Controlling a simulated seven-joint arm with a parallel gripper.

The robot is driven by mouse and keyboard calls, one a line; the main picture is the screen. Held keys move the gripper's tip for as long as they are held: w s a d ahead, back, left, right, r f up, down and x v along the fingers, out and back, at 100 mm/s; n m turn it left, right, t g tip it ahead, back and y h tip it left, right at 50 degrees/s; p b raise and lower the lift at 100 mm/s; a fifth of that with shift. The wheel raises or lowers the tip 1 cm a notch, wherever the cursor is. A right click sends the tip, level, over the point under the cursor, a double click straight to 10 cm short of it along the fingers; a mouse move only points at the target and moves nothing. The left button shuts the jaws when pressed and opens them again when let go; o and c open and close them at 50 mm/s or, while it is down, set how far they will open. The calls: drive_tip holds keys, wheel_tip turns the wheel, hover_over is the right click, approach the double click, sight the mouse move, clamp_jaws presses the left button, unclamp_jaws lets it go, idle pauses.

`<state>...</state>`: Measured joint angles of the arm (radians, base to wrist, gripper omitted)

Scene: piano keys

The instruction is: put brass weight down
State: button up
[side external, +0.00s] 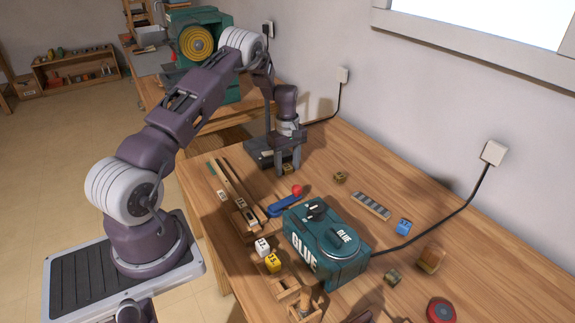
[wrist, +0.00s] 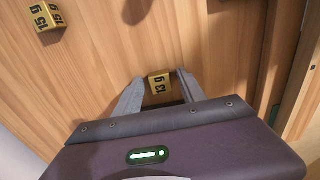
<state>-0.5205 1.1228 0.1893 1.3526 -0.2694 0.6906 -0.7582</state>
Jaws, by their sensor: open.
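A small brass weight (wrist: 159,83), a yellowish block marked 13 g, sits between the two fingers of my gripper (wrist: 158,87) in the wrist view. Wood surrounds its far side, and its near side is shadowed by the gripper. In the side view the weight (side external: 288,169) shows low between the fingertips of my gripper (side external: 289,163), at the tabletop beside a dark flat device (side external: 258,152). My gripper is open and points down. Whether either finger touches the weight cannot be told. A second brass block (wrist: 46,16), marked 15 g, lies apart at the upper left of the wrist view.
A green glue box (side external: 328,250) stands toward the front, with a blue tool with a red ball (side external: 285,204) behind it. Small blocks, including a brass one (side external: 340,177) and a blue one (side external: 403,225), lie to the right.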

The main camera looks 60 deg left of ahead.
sight(287, 167)
wheel_tip(287, 167, up, 12)
drive_tip(key=f, duration=0.1)
drive_tip(key=s+d+r+m+t, duration=0.25)
drive_tip(key=d+r+m, duration=0.25)
drive_tip(key=d+r, duration=0.8)
drive_tip(key=s+d+r+m+t, duration=0.2)
drive_tip(key=s+d+r+m, duration=0.6)
drive_tip(key=s+d+r, duration=0.45)
drive_tip(key=s+d+f+m, duration=0.2)
drive_tip(key=s, duration=0.4)
drive_tip(key=s+d+f+m+t, duration=0.1)
drive_tip(key=s+d+f+m, duration=0.1)
drive_tip(key=s, duration=0.5)
drive_tip(key=shift+s+d+m, duration=0.15)
drive_tip(key=shift+s+m, duration=0.05)
drive_tip(key=shift+m, duration=0.3)
drive_tip(key=shift+o, duration=0.5)
